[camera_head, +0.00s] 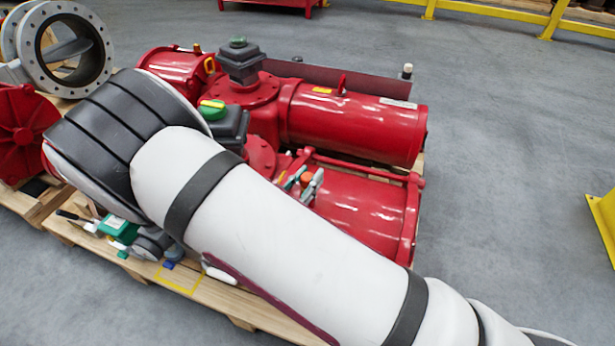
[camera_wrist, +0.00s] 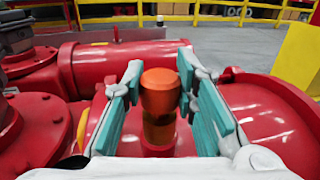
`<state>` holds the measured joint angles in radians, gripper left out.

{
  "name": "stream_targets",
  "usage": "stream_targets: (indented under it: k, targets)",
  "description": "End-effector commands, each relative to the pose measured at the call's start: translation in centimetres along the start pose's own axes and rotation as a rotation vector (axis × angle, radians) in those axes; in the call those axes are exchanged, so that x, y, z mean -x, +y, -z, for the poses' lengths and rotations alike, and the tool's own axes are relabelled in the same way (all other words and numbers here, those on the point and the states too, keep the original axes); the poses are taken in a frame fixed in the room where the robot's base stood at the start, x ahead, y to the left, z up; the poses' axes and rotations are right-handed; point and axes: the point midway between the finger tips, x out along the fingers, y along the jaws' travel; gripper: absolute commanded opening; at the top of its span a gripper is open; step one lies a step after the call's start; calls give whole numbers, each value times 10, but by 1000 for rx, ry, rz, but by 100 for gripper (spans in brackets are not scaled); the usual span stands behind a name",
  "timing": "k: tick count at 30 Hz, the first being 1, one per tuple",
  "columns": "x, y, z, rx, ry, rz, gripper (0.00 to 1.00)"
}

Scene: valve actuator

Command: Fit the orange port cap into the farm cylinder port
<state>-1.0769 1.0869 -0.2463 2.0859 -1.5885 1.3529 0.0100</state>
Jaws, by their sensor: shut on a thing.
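The orange port cap (camera_wrist: 160,92) stands upright between the teal-padded fingers of my gripper (camera_wrist: 158,76) in the wrist view. My gripper is shut on it. A darker orange-brown section shows below the cap, above a short red port (camera_wrist: 158,151) on the red cylinder (camera_wrist: 262,118). I cannot tell whether the cap is seated in the port or just above it. In the head view the cap (camera_head: 307,178) is a small orange spot at my gripper (camera_head: 302,184), over the near red cylinder (camera_head: 365,208). My arm hides much of the near actuator there.
A second red cylinder (camera_head: 352,122) lies behind the near one. Dark valve boxes (camera_head: 241,64) stand to the left. Small fittings (camera_head: 118,228) and a yellow square outline (camera_head: 181,279) are on the wooden pallet (camera_head: 222,302).

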Motion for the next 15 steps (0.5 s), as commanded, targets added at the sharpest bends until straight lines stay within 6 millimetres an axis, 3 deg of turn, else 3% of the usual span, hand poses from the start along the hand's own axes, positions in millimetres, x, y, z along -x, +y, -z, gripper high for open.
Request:
stream_targets:
  k: [13,14,15]
  targets:
    - [0,0,11,1,0,0,0]
    - [0,0,10,0,0,0,33]
    - [0,0,10,0,0,0,42]
